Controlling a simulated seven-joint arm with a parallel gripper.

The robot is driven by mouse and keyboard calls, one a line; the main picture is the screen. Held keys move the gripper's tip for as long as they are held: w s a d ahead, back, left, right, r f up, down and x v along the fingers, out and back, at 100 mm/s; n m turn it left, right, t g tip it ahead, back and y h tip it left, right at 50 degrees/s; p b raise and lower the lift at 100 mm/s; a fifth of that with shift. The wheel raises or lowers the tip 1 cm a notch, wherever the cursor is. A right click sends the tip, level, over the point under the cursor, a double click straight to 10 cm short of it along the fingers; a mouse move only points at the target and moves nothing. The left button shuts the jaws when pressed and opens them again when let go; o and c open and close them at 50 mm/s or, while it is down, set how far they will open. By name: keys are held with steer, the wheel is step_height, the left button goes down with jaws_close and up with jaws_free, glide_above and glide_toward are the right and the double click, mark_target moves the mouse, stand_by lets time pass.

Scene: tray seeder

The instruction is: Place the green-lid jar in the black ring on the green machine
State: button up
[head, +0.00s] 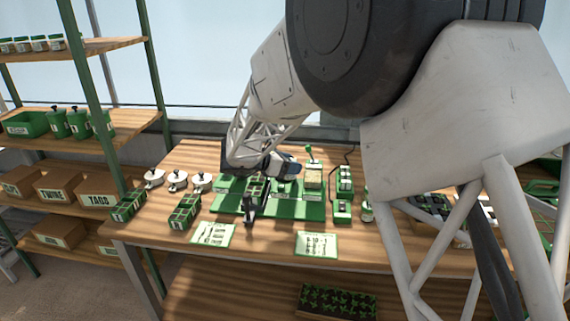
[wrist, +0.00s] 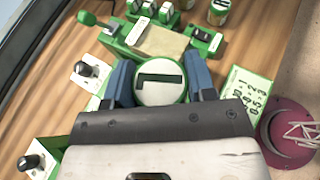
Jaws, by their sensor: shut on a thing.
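In the wrist view, the blue fingers of my gripper (wrist: 160,78) are shut on the green-lid jar (wrist: 160,88). Its round top is pale with a green rim and a dark angled mark, and its body is hidden below. In the head view, my gripper (head: 280,166) is over the green machine (head: 312,211), which has a pale block and a green-knobbed lever; the held jar is not clear there. The machine's pale block and lever also show beyond the fingers in the wrist view (wrist: 158,46). I cannot make out the black ring in either view.
Black-and-green trays (head: 184,212) and white pieces with dark knobs (head: 178,179) stand at left on the wooden table. Two printed cards (head: 212,234) lie at the front. Small green-and-white containers (head: 343,180) stand right of the machine. Shelves hold boxes (head: 98,190) at far left.

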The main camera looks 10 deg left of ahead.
steer(key=shift+w+a+f, duration=0.1)
steer(key=shift+w+a, duration=0.35)
steer(key=shift+w, duration=0.75)
steer(key=shift+w+a+f, duration=0.15)
steer(key=shift+w+a, duration=0.25)
steer(key=shift+w, duration=0.8)
steer(key=shift+w+a+f, duration=0.1)
steer(key=shift+w+a, duration=0.35)
steer(key=shift+w, duration=0.75)
steer(key=shift+f, duration=1.75)
steer(key=shift+f, duration=0.1)
steer(key=o, duration=0.9)
steer(key=shift+o, duration=0.2)
steer(key=shift+s+a, duration=0.1)
steer(key=v, duration=1.2)
